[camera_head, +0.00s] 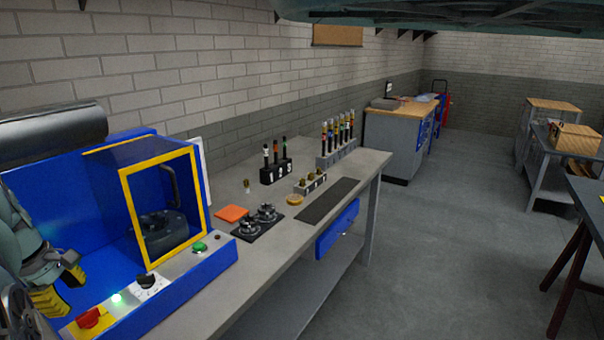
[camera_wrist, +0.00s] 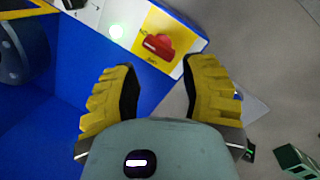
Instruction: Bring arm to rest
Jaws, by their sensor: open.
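My gripper (camera_head: 57,285) is at the lower left of the head view, in front of the blue machine (camera_head: 108,205) with the yellow-framed door (camera_head: 164,207). In the wrist view, its two yellow ribbed fingers (camera_wrist: 160,95) are spread apart with nothing between them. Past the fingertips are the red switch (camera_wrist: 158,44) on its yellow plate and a lit green button (camera_wrist: 116,31). The red switch also shows in the head view (camera_head: 89,317). I cannot tell whether the gripper touches the machine.
The grey workbench (camera_head: 225,182) runs along the wall. It carries an orange pad (camera_head: 232,213), a black fixture plate (camera_head: 258,223), a dark mat (camera_head: 328,200) and tool racks (camera_head: 276,169). A dark-legged table (camera_head: 575,235) stands at the right. The floor between is clear.

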